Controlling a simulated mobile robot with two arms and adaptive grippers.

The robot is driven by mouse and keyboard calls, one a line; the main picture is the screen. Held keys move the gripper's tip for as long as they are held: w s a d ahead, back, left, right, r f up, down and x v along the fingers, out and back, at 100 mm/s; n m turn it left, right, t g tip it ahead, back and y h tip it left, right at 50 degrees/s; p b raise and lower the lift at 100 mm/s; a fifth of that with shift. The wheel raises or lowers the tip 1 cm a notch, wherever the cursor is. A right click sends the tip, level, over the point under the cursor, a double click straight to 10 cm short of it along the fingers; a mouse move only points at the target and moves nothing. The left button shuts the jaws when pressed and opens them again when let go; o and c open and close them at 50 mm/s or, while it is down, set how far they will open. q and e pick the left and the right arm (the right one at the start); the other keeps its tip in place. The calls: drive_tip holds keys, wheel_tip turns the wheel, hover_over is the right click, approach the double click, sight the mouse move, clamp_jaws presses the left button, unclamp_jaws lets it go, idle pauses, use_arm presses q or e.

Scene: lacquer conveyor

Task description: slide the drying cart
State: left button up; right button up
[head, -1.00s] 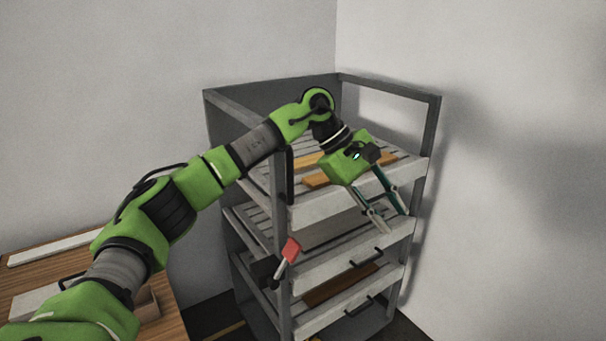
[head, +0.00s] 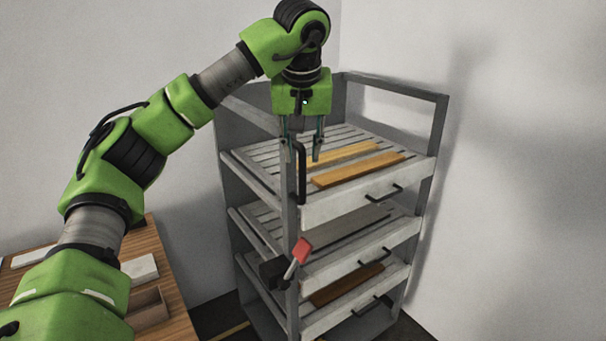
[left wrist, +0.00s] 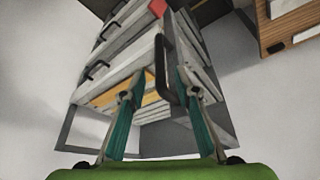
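The drying cart (head: 290,215) is a tall grey open frame with several slatted trays, standing near the room corner. A black vertical handle (head: 301,172) is on its near front post; it also shows in the left wrist view (left wrist: 162,70). A lever with a red end (head: 303,250) sits on a black block lower on that post. My left gripper (head: 302,156) points down at the top of the handle. Its fingers are apart, one to each side of the handle in the picture; contact is not visible. My right gripper is not in view.
The top tray (head: 350,200) holds two wooden strips (head: 357,169), and a brown piece (head: 346,286) lies on a lower tray. A wooden table (head: 175,285) with pale blocks stands at left. Walls are close behind and right of the cart.

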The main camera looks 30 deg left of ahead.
sight(302, 167)
use_arm(q)
drive_tip(key=p+x, duration=0.1)
drive_tip(key=x, duration=0.7)
drive_tip(key=shift+r, duration=0.1)
clamp_jaws()
